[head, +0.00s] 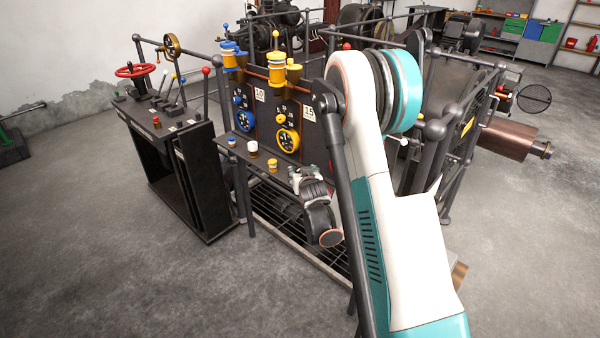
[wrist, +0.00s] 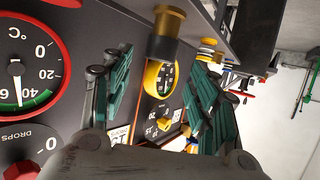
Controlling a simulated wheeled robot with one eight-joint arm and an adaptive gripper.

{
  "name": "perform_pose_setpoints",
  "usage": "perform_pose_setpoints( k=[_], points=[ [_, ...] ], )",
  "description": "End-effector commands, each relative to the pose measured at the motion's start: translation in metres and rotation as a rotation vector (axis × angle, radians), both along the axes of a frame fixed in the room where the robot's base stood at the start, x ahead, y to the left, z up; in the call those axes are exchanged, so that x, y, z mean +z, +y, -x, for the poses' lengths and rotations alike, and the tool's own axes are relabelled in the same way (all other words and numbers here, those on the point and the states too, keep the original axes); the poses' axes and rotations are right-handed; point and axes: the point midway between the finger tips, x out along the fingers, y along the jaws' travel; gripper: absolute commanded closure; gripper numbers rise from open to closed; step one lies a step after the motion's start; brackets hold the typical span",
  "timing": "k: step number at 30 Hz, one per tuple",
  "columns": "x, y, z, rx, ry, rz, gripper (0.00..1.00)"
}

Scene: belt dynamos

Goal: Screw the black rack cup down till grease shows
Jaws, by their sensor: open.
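No cup in the head view can be clearly picked out as the black one; my arm hides the right end of the rack. A blue-and-yellow cup (head: 229,54) and a yellow cup (head: 277,68) stand upright on the dark rack panel (head: 262,100). My gripper (head: 302,178) is low in front of the panel, by the small shelf. In the wrist view my gripper (wrist: 165,60) is open, its green-padded fingers apart. A brass-ended dark cylinder (wrist: 163,46) shows beyond and between the fingers, close under a dark ledge; I cannot tell whether it is the black cup. No grease is discernible.
A red-rimmed gauge (wrist: 25,65) and a yellow-rimmed gauge (wrist: 160,78) are on the panel. A blue-capped jar (head: 232,142), a white jar (head: 253,149) and a yellow jar (head: 272,165) stand on the shelf. A lever stand (head: 165,140) is at left. The front floor is clear.

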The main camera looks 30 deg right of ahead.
Motion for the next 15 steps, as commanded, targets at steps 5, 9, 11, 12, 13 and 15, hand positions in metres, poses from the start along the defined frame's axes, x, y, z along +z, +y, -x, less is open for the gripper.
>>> perform_pose_setpoints(
  k=[5,9,11,12,13,15],
  points=[
    [-0.016,-0.011,-0.029,0.0,0.0,-0.001,0.46],
    [-0.022,-0.016,-0.045,0.0,0.0,0.001,0.46],
    [-0.023,-0.018,-0.05,0.0,0.001,0.001,0.46],
    [-0.024,-0.019,-0.052,0.0,0.001,0.001,0.46],
    [-0.025,-0.019,-0.054,0.0,0.001,0.001,0.46],
    [-0.025,-0.02,-0.056,0.0,0.001,0.001,0.46]
  ],
)
